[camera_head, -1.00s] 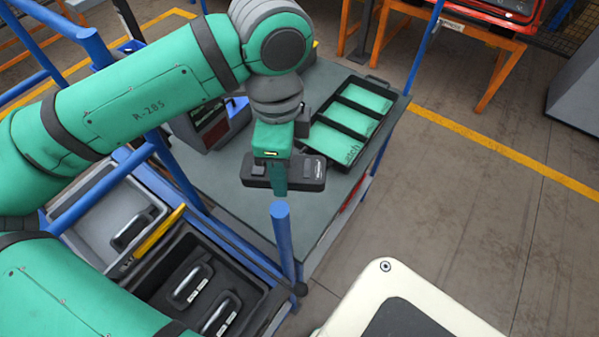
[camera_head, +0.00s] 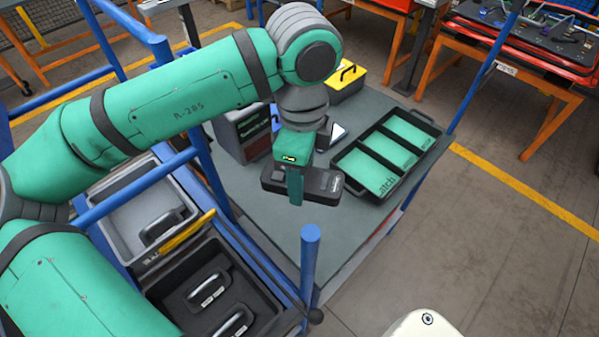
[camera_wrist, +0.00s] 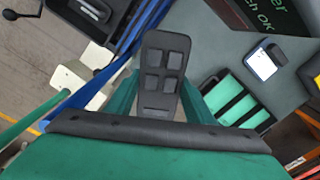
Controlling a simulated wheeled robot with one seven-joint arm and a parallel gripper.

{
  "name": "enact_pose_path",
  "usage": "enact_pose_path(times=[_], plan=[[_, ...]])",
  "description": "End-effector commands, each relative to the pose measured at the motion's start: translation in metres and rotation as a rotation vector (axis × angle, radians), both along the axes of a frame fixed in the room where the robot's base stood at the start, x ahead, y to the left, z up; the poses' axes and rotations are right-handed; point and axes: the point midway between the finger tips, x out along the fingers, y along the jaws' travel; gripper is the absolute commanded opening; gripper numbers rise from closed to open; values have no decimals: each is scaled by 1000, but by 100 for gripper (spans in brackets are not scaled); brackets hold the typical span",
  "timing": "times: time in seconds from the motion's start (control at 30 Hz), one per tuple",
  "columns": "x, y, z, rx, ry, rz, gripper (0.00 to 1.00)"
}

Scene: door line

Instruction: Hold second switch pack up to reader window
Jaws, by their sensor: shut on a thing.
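My gripper (camera_head: 295,190) is shut on a dark switch pack (camera_head: 325,184) and holds it over the grey-green table top (camera_head: 270,221). In the wrist view the pack (camera_wrist: 152,99) shows several square pads between the green fingers. The reader (camera_head: 243,132) is a dark box with a lit screen, standing on the table behind the arm, apart from the pack. Part of its screen, with "ch OK" legible, shows in the wrist view (camera_wrist: 263,20). My arm hides part of the reader, and its window cannot be made out.
A black tray with green inserts (camera_head: 385,165) lies on the table's right. Two handled packs (camera_head: 207,291) lie in a black bin; another sits in a grey bin (camera_head: 122,212). A blue post (camera_head: 310,262) rises at the table's near corner. A yellow-black box (camera_head: 346,80) stands behind.

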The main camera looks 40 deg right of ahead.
Motion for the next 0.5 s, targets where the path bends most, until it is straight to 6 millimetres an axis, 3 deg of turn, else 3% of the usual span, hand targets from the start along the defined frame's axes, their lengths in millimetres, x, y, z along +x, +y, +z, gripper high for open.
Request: enact_pose_path(times=[0.5], plan=[[-67, -6, 0, 1, -1, -5, 22]])
